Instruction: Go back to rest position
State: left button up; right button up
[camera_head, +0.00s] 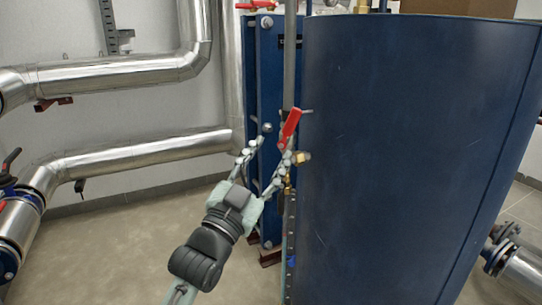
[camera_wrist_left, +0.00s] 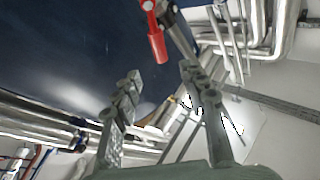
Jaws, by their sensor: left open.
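My left gripper (camera_head: 270,160) is open, with its two fingers spread apart in front of the blue plate exchanger's frame. Nothing shows between its fingers. A red valve handle (camera_head: 290,128) stands tilted just above the right finger; I cannot tell whether they touch. In the left wrist view the open gripper (camera_wrist_left: 160,88) reaches up from the bottom, and the red handle (camera_wrist_left: 157,45) lies beyond and above its fingertips, seemingly apart from them. My right gripper is not in view.
The large blue exchanger casing (camera_head: 400,150) fills the right side, close to the left gripper. Silver insulated pipes (camera_head: 130,157) run along the wall at left. Another pipe with a flange (camera_head: 510,262) is at lower right. The floor (camera_head: 110,250) at lower left is clear.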

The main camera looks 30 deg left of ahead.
pick_arm(q)
notch_tip(320, 180, down, 25)
jog(key=s+n+g+y+p, duration=0.1)
jog(key=s+n+g+p, duration=0.15)
jog(key=g, duration=0.65)
jog(key=s+a+f+n+g+y, duration=0.1)
jog(key=s+f+g, duration=0.9)
jog(key=s+f, duration=1.1)
jog(key=shift+a, duration=0.65)
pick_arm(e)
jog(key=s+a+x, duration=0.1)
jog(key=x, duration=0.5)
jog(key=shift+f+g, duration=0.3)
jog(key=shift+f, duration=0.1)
